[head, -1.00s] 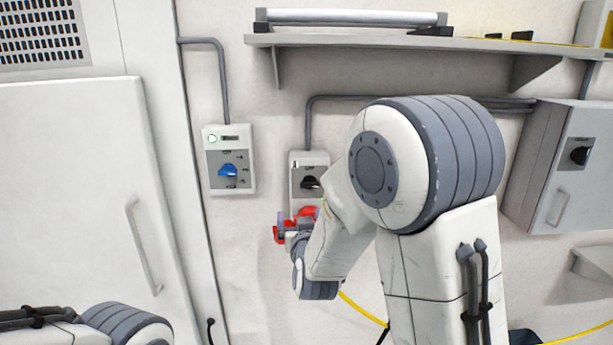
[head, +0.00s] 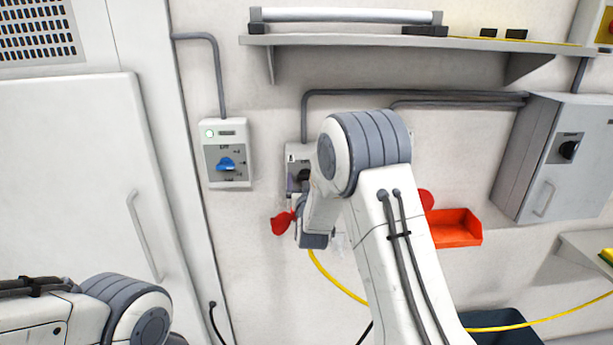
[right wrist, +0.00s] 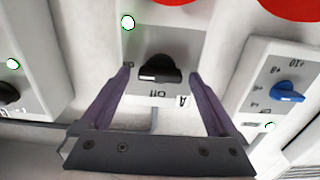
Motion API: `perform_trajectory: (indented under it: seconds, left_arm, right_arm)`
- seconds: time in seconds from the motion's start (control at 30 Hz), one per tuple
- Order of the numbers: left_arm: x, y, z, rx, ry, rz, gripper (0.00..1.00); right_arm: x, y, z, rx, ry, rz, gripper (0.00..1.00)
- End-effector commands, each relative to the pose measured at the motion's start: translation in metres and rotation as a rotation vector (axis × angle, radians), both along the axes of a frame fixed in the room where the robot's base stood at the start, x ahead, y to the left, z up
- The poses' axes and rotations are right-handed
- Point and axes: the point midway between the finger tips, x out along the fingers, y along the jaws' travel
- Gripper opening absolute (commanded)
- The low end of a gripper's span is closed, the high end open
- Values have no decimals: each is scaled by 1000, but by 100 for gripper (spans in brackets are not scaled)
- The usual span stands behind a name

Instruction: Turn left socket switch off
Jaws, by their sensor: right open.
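The left socket box (head: 291,152) is a grey wall box, partly hidden by my right arm in the head view. In the right wrist view, its black switch knob (right wrist: 160,70) lies roughly crosswise, with an "Off" label, a letter A and a lit green lamp (right wrist: 128,22) on the panel. My right gripper (right wrist: 161,74) is open, its purple fingers on either side of the knob. I cannot tell whether they touch it. A red socket part (head: 283,222) shows below the box. My left arm shows at lower left; its gripper is out of frame.
A box with a blue knob (head: 227,164) is on the wall to the left. Another black knob (right wrist: 8,93) is at the left in the wrist view. A shelf (head: 400,42) runs above. A red tray (head: 457,228) and yellow cable (head: 335,283) are at right and below.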

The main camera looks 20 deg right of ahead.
Motion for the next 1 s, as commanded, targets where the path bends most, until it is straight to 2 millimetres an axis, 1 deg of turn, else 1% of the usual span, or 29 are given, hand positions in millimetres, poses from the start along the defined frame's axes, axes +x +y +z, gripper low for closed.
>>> perform_trajectory:
  seconds: [0.2,0.23,0.27,0.3,0.37,0.4,0.43,0.47,0.77,1.0]
  left_arm:
    - [0,0,0,0,0,0,50]
    - [0,0,0,0,0,0,50]
    - [0,0,0,0,0,0,50]
    - [0,0,0,0,0,0,50]
    - [0,0,0,0,0,0,50]
    - [0,0,0,0,0,0,50]
    - [0,0,0,0,0,0,50]
    - [0,0,0,0,0,0,50]
    - [0,0,-6,0,0,1,50]
    - [0,0,-23,0,0,3,50]
  right_arm:
    - [0,0,0,0,0,0,95]
    - [0,0,0,0,0,0,91]
    - [0,0,0,0,0,0,80]
    - [0,0,0,0,0,0,64]
    - [0,0,0,0,0,0,41]
    - [0,0,0,0,0,0,26]
    - [0,0,0,0,0,0,15]
    - [0,0,0,0,0,0,9]
    - [0,0,-2,-37,11,-1,9]
    - [0,0,-4,-169,46,-1,9]
